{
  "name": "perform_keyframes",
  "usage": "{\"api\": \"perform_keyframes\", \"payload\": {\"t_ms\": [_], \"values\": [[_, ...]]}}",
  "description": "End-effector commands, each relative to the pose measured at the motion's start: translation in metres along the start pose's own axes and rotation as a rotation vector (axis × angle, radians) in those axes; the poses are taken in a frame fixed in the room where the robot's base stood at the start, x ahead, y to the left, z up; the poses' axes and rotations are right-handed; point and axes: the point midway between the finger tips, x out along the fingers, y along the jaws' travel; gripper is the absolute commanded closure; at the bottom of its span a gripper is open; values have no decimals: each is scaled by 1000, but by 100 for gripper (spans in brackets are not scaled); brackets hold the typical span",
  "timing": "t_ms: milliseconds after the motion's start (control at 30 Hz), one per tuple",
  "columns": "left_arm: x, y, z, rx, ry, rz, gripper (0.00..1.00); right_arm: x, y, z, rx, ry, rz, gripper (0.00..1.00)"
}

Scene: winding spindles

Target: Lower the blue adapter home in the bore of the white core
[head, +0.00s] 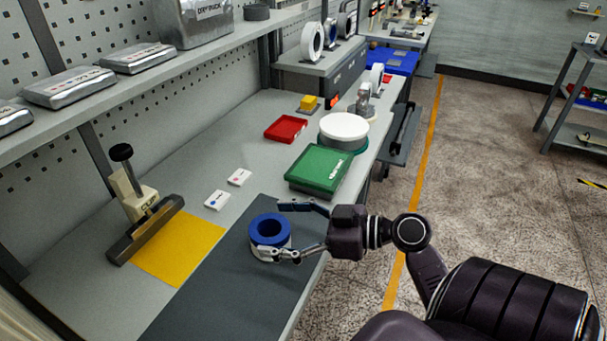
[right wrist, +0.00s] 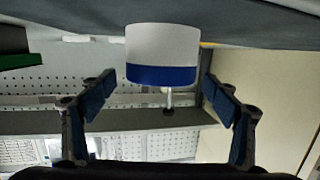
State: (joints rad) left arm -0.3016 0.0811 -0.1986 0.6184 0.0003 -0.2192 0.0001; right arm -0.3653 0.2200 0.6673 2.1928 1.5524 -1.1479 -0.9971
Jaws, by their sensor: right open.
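The white core (head: 284,244) stands upright on the dark grey mat. The blue adapter (head: 256,229) sits at its top, with its round central hole showing. In the right wrist view, which is upside down, the adapter's blue band (right wrist: 161,75) meets the white core (right wrist: 162,44) squarely, with no visible gap. The part inside the bore is hidden. My right gripper (head: 273,230) is open, with one finger on each side of the core and adapter. In the wrist view both fingers stand apart from them (right wrist: 159,78). My left gripper is not in view.
A green box (head: 319,170), a white disc (head: 344,126) and a red tray (head: 286,128) lie farther along the bench. A press-like tool (head: 135,190) stands at the left by a yellow mat (head: 185,246). The dark mat (head: 215,285) is clear in front of the core.

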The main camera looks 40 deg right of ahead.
Motion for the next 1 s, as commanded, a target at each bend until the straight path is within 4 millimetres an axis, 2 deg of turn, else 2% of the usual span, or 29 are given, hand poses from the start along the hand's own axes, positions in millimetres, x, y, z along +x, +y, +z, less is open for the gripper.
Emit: {"api": "perform_keyframes", "payload": {"t_ms": [300, 500, 667, 1000], "values": [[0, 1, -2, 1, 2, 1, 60, -67, 0, 1, 1, -3, 1, 19], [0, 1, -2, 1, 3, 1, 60, -94, 0, 1, 1, -3, 0, 19], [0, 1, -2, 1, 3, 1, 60, -101, 0, 0, -1, 0, 0, 19], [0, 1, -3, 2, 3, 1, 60, -101, 0, 0, -1, 0, -1, 19]]}}
